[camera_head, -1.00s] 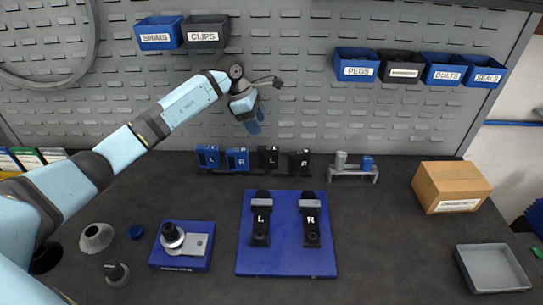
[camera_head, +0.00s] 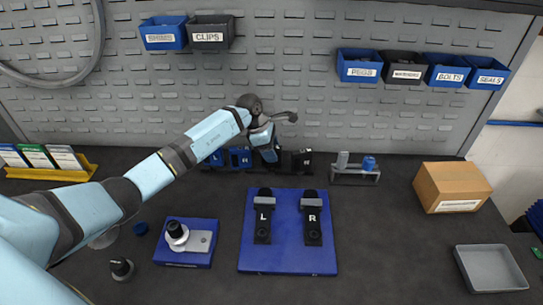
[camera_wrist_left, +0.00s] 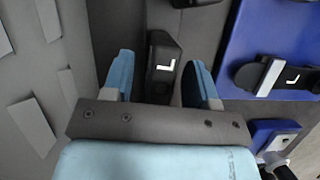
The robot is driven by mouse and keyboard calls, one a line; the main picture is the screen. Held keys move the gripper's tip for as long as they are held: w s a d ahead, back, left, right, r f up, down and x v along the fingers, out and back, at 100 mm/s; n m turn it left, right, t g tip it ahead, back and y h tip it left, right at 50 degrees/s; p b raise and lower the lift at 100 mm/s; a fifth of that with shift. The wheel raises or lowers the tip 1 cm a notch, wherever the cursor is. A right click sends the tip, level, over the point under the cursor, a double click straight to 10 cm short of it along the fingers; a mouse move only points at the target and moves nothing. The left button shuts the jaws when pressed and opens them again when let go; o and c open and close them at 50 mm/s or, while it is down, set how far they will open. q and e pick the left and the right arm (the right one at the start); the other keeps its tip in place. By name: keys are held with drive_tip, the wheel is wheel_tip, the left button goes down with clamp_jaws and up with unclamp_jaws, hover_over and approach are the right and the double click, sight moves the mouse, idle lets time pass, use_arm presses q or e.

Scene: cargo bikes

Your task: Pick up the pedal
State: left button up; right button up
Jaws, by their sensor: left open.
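Pedals stand in a row at the foot of the pegboard: a blue one marked L (camera_head: 213,159), a blue one marked R (camera_head: 240,158), and a black one marked R (camera_head: 302,161). A black pedal marked L stands between the blue R and black R pedals, mostly hidden behind my gripper in the head view. It shows clearly in the left wrist view as the black L pedal (camera_wrist_left: 163,65). My left gripper (camera_head: 269,156) is open, pointing down over it. In the wrist view its two blue fingers (camera_wrist_left: 161,80) lie on either side of the pedal. My right gripper is out of view.
A blue board (camera_head: 287,260) holds two black crank-like parts marked L and R. A blue block (camera_head: 184,257) with a grey part sits left of it. A grey stand (camera_head: 355,178), a cardboard box (camera_head: 452,186) and an empty grey tray (camera_head: 490,268) are to the right.

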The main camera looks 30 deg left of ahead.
use_arm(q)
drive_tip(key=shift+c, duration=0.2)
clamp_jaws()
drive_tip(key=shift+r, duration=0.15)
